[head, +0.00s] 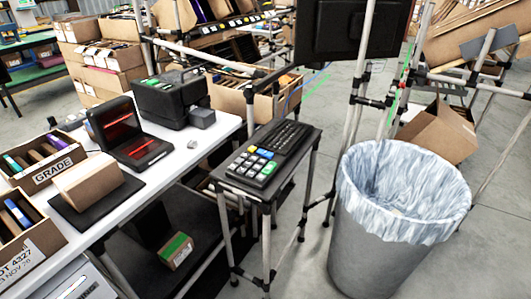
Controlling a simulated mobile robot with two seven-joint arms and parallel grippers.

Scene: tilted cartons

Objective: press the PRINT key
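A small keypad (252,167) with white, grey, blue, yellow and green keys lies on the near end of a small black stand (301,153). A black keyboard (279,138) lies behind it on the same stand. The key lettering is too small to read, so I cannot tell which key is PRINT. Nothing covers the keypad. Neither of my grippers is in view.
A white table (205,150) at left holds a black printer-like box (172,98), a device with red-lit panels (128,130), a carton (88,183) and a GRADE bin (53,172). A lined trash bin (390,240) stands right of the stand. A dark monitor (350,30) hangs behind.

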